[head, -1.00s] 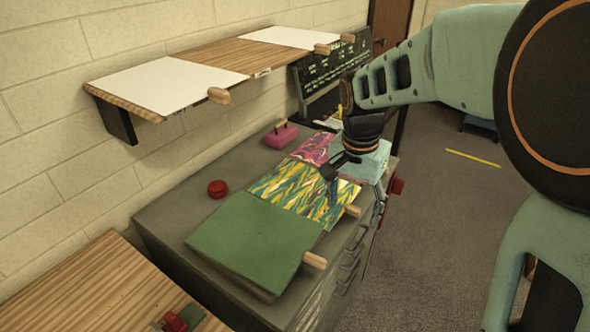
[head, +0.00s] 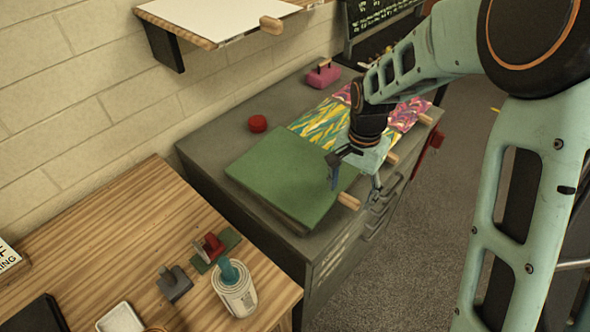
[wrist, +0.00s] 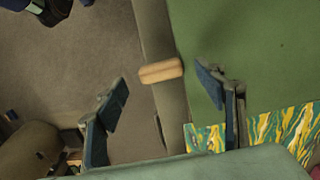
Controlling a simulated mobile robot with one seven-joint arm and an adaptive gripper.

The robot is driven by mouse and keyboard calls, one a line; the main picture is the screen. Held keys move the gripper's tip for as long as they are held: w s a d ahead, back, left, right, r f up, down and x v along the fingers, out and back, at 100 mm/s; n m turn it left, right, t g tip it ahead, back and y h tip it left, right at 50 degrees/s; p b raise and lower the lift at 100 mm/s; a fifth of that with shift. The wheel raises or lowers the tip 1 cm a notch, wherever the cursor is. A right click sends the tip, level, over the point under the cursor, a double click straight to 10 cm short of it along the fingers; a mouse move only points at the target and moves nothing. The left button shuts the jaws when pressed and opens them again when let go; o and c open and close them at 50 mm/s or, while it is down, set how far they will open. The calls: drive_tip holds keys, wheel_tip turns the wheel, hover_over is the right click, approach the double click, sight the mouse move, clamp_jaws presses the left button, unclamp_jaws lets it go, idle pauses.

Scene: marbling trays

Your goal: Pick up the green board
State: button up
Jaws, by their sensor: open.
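The green board (head: 283,180) lies flat on the grey cabinet, at its near end. Its wooden handle (head: 348,201) sticks out past the cabinet's front edge. In the wrist view the green board (wrist: 235,45) fills the upper right, and its handle (wrist: 161,71) shows ahead of the fingers, sideways between their lines. My gripper (head: 355,172) is open and empty, over the board's right side near the handle. In the wrist view the gripper (wrist: 165,105) has its two fingers spread wide, one over the floor side and one over the board.
A yellow-green marbled board (head: 322,124) adjoins the green board, with a pink marbled one (head: 408,112) beyond. A red round object (head: 257,123) and a pink block (head: 323,76) stand behind. A shelf (head: 225,22) juts from the wall.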

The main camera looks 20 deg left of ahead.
drive_tip(key=shift+f, duration=0.85)
drive_tip(key=shift+c, duration=0.2)
drive_tip(key=shift+a, duration=0.1)
drive_tip(key=c, duration=1.2)
drive_tip(key=shift+w+r, duration=0.1)
